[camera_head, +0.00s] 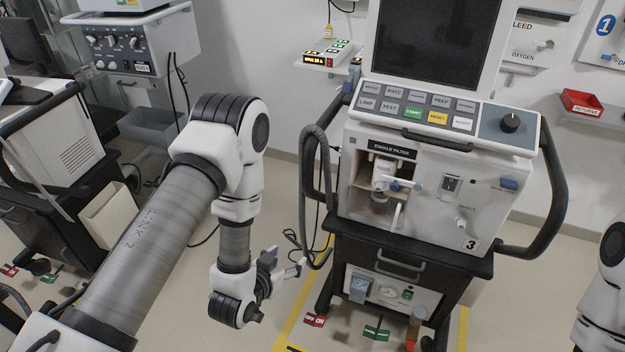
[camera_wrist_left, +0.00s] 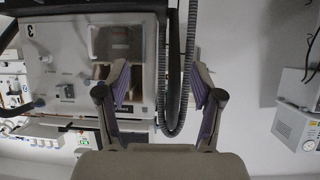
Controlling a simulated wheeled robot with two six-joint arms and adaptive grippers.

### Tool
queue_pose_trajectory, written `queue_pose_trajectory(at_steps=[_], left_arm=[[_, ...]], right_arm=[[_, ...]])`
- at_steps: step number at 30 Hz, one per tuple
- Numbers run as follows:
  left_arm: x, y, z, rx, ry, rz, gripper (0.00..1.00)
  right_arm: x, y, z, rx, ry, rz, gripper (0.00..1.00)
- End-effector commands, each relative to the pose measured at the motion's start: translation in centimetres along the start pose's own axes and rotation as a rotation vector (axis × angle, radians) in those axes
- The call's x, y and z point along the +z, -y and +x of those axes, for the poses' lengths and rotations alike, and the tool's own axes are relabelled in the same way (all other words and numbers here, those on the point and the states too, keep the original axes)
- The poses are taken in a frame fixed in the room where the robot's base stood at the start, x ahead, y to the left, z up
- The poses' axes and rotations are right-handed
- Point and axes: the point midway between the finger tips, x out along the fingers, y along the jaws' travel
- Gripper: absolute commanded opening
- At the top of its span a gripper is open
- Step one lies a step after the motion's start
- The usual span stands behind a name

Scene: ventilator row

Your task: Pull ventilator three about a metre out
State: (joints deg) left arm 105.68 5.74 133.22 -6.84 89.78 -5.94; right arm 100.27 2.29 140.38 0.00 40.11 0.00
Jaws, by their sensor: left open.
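Ventilator three (camera_head: 428,212), a white and black wheeled unit with a "3" label, a dark screen and an "EXHALE FILTER" bay, stands right of centre in the head view. A black side rail (camera_head: 562,170) curves round its right side; a corrugated hose (camera_head: 312,165) hangs on its left. My left gripper (camera_head: 296,266) is left of the lower cart, apart from it as far as I can see. In the left wrist view the left gripper (camera_wrist_left: 160,76) is open. A dark rail (camera_wrist_left: 173,65) and the hose (camera_wrist_left: 189,45) show between its fingers, beyond them. My right gripper is out of view.
Red and green floor pedals (camera_head: 376,332) sit at the cart's base, by yellow floor lines (camera_head: 292,318). Another unit (camera_head: 135,45) and a white cart (camera_head: 70,150) stand at the left. A wall shelf with a red tray (camera_head: 582,102) is at the right.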

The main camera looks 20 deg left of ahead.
Motion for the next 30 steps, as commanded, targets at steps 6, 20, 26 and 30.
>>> queue_pose_trajectory(at_steps=[6, 20, 26, 30], left_arm=[[-10.5, 3.2, 3.2, -0.050, -0.463, -0.020, 0.67], [-13.9, 3.6, 6.2, -0.054, -0.483, -0.023, 0.67], [-15.2, 3.7, 8.8, -0.053, -0.482, -0.022, 0.67], [-16.0, 3.8, 10.6, -0.054, -0.482, -0.023, 0.67]], right_arm=[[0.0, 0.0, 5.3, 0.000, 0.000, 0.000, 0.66], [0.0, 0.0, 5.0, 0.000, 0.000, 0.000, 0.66], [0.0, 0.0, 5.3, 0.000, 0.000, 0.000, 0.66], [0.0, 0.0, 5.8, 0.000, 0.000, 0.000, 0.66]])
